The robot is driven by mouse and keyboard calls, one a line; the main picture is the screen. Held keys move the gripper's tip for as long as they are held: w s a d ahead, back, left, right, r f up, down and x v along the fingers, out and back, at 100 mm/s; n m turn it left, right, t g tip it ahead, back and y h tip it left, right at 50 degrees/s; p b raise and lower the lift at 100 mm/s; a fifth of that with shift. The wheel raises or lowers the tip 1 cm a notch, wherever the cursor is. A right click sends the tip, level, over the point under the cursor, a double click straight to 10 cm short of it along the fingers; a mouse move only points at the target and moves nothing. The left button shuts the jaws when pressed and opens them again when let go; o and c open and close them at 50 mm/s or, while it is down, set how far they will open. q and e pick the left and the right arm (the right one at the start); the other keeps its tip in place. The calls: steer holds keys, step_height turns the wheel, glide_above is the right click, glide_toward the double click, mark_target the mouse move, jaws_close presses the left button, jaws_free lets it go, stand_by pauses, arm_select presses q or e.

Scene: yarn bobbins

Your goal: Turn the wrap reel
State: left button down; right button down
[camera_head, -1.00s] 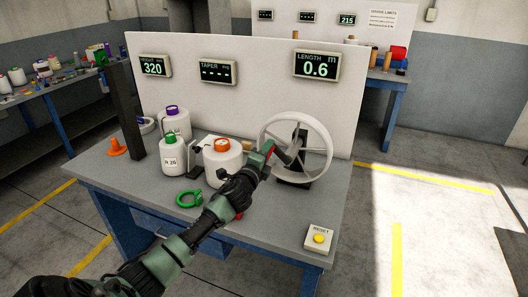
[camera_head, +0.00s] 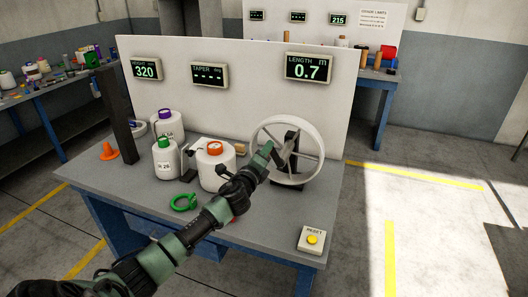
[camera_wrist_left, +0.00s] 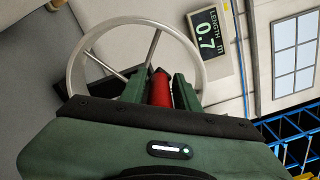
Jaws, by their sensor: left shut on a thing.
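The wrap reel (camera_head: 316,133) is a white spoked wheel on a dark stand at the right of the grey workbench. It also shows in the left wrist view (camera_wrist_left: 84,47). My left gripper (camera_head: 268,150) reaches its near side. In the left wrist view my left gripper (camera_wrist_left: 160,85) is shut on the reel's red handle (camera_wrist_left: 160,92), which lies between its two green fingers. In the head view the handle is hidden by the fingers. The length display (camera_head: 308,68) on the white panel reads 0.7 m. My right gripper is not in view.
A reset box (camera_head: 311,240) with a yellow button sits at the front right corner.

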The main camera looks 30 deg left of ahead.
arm_select(q)
steer(key=shift+d, duration=0.25)
steer(key=c, duration=1.2)
jaws_free()
steer(key=shift+w+d, duration=0.15)
steer(key=shift+s+f, duration=0.15)
steer(key=shift+s, duration=0.25)
steer(key=b+v, duration=0.1)
steer(key=v, duration=0.6)
steer(key=shift+b, duration=0.35)
